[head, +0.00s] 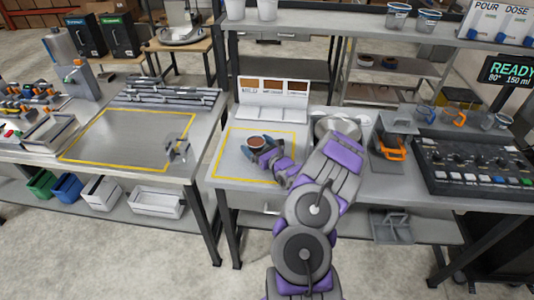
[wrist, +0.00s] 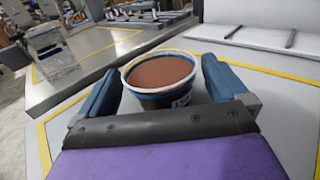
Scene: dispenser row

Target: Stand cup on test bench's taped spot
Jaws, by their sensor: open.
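A cup (wrist: 162,80) with brown contents, a pale rim and a blue band stands upright between the fingers of my gripper (wrist: 158,88) in the wrist view. The jaws are open, with a finger on each side of the cup. In the head view the cup (head: 256,141) is inside the yellow taped rectangle (head: 234,128) on the middle bench (head: 217,173). My gripper (head: 263,150) reaches around it from the right. The cup's lower part is hidden by my gripper in the wrist view.
A white rack with brown labelled panels (head: 273,112) stands behind the taped area. A round metal bowl (head: 338,124) and a dispenser with an orange handle (head: 393,148) are to the right. Another taped bench (head: 125,135) stands left, across a gap.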

